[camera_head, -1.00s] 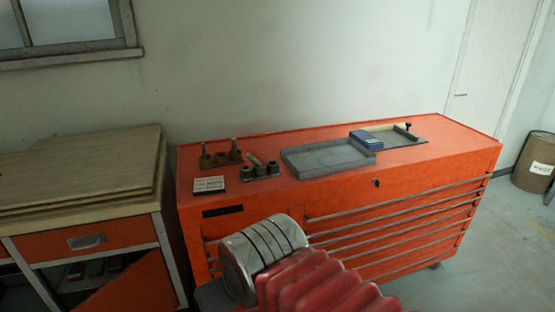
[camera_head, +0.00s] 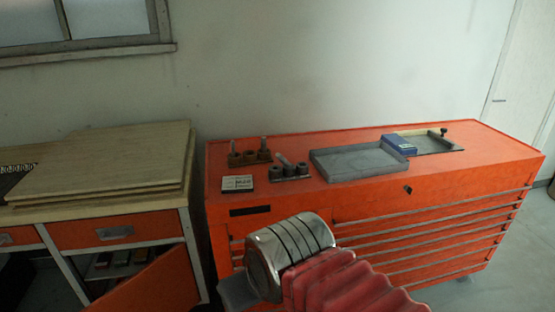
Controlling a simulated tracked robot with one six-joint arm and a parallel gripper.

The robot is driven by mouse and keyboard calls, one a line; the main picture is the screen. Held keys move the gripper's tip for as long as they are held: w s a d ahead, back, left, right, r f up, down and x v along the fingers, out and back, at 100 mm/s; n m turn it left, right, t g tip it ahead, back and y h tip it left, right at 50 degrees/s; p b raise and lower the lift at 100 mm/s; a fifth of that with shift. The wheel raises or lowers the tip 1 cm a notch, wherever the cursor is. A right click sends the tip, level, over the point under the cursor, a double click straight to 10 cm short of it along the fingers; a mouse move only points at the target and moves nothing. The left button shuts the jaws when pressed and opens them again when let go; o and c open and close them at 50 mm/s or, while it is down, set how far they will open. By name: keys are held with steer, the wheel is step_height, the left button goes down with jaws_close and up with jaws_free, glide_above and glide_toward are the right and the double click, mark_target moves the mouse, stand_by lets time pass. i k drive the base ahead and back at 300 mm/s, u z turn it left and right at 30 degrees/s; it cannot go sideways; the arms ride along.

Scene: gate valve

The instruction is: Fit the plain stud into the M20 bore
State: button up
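On the orange tool cabinet (camera_head: 380,215) a brown block (camera_head: 249,159) holds short upright studs, one at its left end (camera_head: 232,146) and one at its right (camera_head: 264,143). Just in front, a dark grey block (camera_head: 290,172) carries round collars or bores, and a tilted pin-like piece (camera_head: 282,159) leans at its left. Which stud is plain and which bore is M20 is too small to tell. My arm, with its silver joint and red bellows, shows at the bottom centre, apart from the blocks. My gripper's fingers are not visible.
A grey tray (camera_head: 352,162), a blue box (camera_head: 399,145) and a dark flat holder (camera_head: 432,142) are to the right. A wooden-topped bench (camera_head: 105,165) stands left. Wall behind; cabinet's front right top is clear.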

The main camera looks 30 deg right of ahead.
mark_target(289, 175)
steer(key=i, duration=0.9)
steer(key=z, duration=0.05)
